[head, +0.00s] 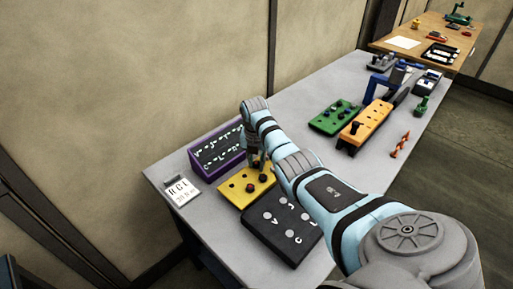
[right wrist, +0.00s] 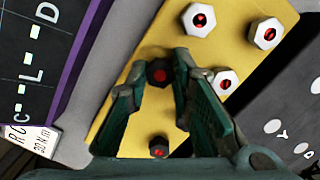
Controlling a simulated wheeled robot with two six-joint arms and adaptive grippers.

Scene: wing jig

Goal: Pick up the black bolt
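A black bolt with a red centre (right wrist: 160,73) stands in the yellow plate (right wrist: 120,112), and in the right wrist view it appears between my right gripper's fingertips. My right gripper (right wrist: 159,66) is open, with a gap visible on both sides of that bolt; whether the tips are level with it I cannot tell. A second black bolt (right wrist: 158,147) shows lower, nearer the gripper's palm. In the head view my right gripper (head: 257,165) points down over the yellow plate (head: 228,190). My left gripper is not in view.
Several silver hex bolts (right wrist: 264,33) stand on the plate close to the right finger. A purple-framed label board (head: 216,152), a white card (head: 180,191) and a black lettered board (head: 270,237) surround the plate. Green (head: 333,117) and orange (head: 366,125) blocks lie farther along the grey table.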

